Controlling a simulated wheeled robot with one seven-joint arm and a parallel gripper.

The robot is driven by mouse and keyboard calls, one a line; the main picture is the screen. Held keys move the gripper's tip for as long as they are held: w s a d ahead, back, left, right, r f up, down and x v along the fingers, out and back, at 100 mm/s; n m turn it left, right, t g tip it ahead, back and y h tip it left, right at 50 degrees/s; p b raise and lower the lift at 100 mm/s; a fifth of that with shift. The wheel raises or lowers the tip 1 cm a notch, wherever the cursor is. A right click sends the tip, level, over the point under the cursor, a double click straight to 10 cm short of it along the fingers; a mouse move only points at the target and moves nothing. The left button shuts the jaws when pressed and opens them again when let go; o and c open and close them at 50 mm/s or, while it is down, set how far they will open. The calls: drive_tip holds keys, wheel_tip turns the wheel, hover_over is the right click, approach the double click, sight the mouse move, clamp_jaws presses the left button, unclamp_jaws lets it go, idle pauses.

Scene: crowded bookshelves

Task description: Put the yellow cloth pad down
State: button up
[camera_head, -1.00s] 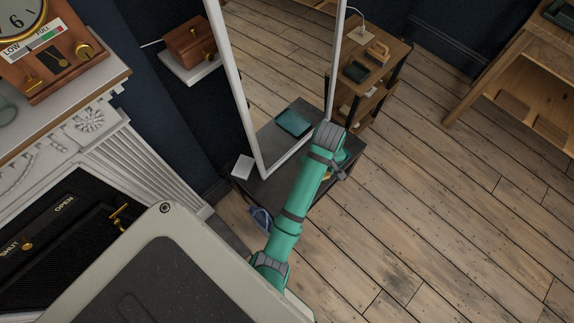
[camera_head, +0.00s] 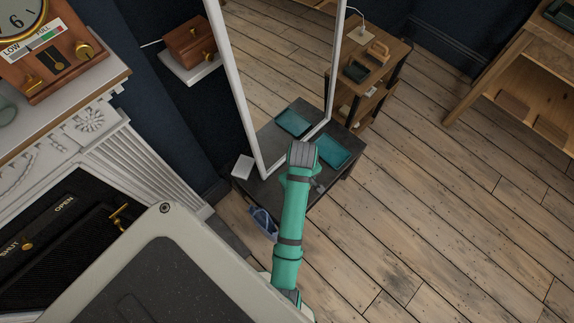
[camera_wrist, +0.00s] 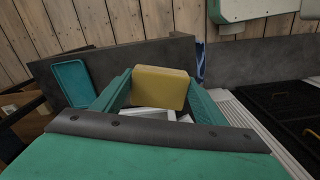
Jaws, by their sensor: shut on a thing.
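The yellow cloth pad (camera_wrist: 160,88) is between the two teal fingers of my gripper (camera_wrist: 158,95) in the wrist view. My gripper is shut on it and holds it upright across the jaws. In the head view my arm reaches over the low dark table (camera_head: 272,137), and the pad is hidden behind the arm. I cannot tell how far the pad is above the table. A teal tray (camera_head: 337,150) lies on the table's right part; it also shows at the left of the wrist view (camera_wrist: 73,82).
A tall white-framed mirror (camera_head: 241,95) stands at the table and reflects a tray. A small white block (camera_head: 242,167) is at the table's left corner. A blue item (camera_head: 263,221) is low beside the table. A wooden shelf unit (camera_head: 384,72) stands behind; floor at right is clear.

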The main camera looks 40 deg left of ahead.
drive_tip(key=s+a+f+n, duration=0.1)
drive_tip(key=s+f+n, duration=0.3)
drive_tip(key=s, duration=1.2)
drive_tip(key=shift+m, duration=0.4)
drive_tip(key=w+f, duration=0.3)
drive_tip(key=w, duration=0.1)
drive_tip(key=w+a+f, duration=0.1)
drive_tip(key=w+f, duration=0.2)
drive_tip(key=w, duration=0.1)
drive_tip(key=w+f, duration=0.4)
drive_tip(key=w, duration=0.1)
drive_tip(key=shift+w+a, duration=0.1)
drive_tip(key=shift+a, duration=0.2)
drive_tip(key=shift+w+f, duration=0.15)
drive_tip(key=shift+f, duration=0.1)
wheel_tip(320, 180, down, 2)
drive_tip(key=shift+w+f, duration=0.1)
drive_tip(key=shift+f, duration=0.5)
drive_tip(key=shift+f, duration=0.35)
